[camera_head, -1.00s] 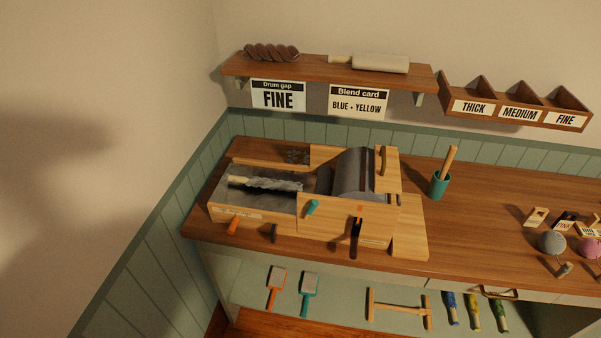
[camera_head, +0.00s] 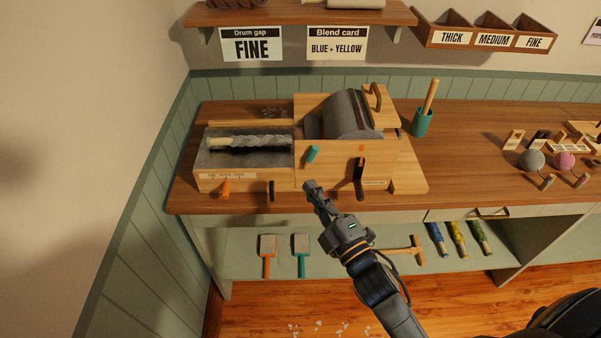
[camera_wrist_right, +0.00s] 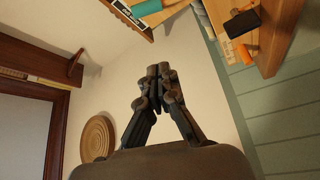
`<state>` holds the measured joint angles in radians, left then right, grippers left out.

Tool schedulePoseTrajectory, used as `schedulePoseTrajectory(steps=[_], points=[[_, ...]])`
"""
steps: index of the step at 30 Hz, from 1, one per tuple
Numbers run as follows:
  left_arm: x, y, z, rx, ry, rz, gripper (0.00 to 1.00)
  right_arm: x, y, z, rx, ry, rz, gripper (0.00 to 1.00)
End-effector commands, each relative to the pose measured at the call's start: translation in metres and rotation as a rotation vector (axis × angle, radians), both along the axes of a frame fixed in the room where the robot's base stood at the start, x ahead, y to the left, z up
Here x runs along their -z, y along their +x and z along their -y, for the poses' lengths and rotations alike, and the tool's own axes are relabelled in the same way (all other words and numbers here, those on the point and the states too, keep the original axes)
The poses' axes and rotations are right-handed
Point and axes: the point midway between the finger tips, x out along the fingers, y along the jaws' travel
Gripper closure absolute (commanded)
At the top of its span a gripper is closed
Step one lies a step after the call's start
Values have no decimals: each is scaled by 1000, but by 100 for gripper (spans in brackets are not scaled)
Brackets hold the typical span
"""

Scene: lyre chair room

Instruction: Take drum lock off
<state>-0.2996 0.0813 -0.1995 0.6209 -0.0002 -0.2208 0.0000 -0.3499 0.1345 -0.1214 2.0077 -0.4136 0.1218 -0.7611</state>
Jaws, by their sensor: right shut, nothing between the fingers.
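The wooden drum carder (camera_head: 335,176) stands on the bench, with a large grey drum (camera_head: 350,115) at right and a smaller roller with pale fibre (camera_head: 245,141) at left. Its front has a teal knob (camera_head: 312,154), a black lever (camera_head: 360,172) with an orange mark above it, a dark handle (camera_head: 271,190) and an orange handle (camera_head: 226,188). I cannot tell which part is the drum lock. My right gripper (camera_head: 311,186) is shut and empty, in front of the carder below the teal knob. Its closed fingers (camera_wrist_right: 161,75) show in the right wrist view. My left gripper is not seen.
A teal cup with a stick (camera_head: 422,123) stands right of the carder; balls and small wooden pieces lie further right. The bench (camera_head: 460,170) between is clear. Hand cards (camera_head: 268,246) and coloured rolls lie on the lower shelf. A wall shelf (camera_head: 290,17) hangs behind.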

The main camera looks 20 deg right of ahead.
Motion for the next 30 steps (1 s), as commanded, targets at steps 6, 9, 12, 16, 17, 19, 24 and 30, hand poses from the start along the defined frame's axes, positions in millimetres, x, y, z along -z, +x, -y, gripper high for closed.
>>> schedulePoseTrajectory(steps=[6, 9, 12, 16, 17, 19, 24, 30], points=[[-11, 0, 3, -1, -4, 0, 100, -10, 31, -7, -1, 1, 4, 100], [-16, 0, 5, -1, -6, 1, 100, -14, 52, -12, 0, 3, 3, 100], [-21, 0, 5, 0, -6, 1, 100, -18, 73, -17, 0, 4, 1, 100], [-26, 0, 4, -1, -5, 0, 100, -22, 98, -23, -1, 4, 1, 100], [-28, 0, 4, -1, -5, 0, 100, -16, 95, -14, 1, -1, -6, 100], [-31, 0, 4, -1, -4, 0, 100, -12, 93, -3, 2, -1, -5, 100], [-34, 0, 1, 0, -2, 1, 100, -6, 91, 12, 0, 1, -3, 100], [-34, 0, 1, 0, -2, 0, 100, -3, 91, 16, 0, 2, -3, 100]])
